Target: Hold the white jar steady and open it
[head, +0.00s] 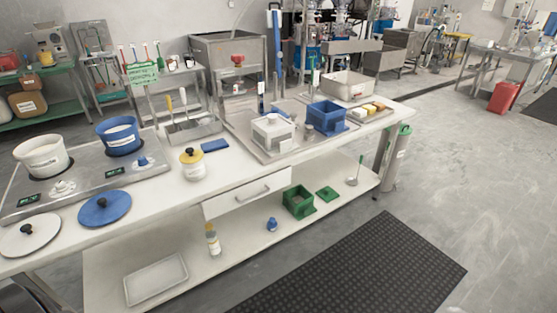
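A small white jar (194,171) with a yellow lid (191,157) and a dark knob stands upright on the white counter (166,190), left of the middle of the head view. Its lid sits on it and the jar appears closed. Its label faces the front. Neither of my grippers shows in this view, and nothing is touching the jar.
A blue flat block (215,145) lies right behind the jar. Left are a white pot (41,158), a blue pot (119,139), a white lid (30,236) and a blue lid (104,208). Right is a tray with a white box (273,132) and a blue box (326,116).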

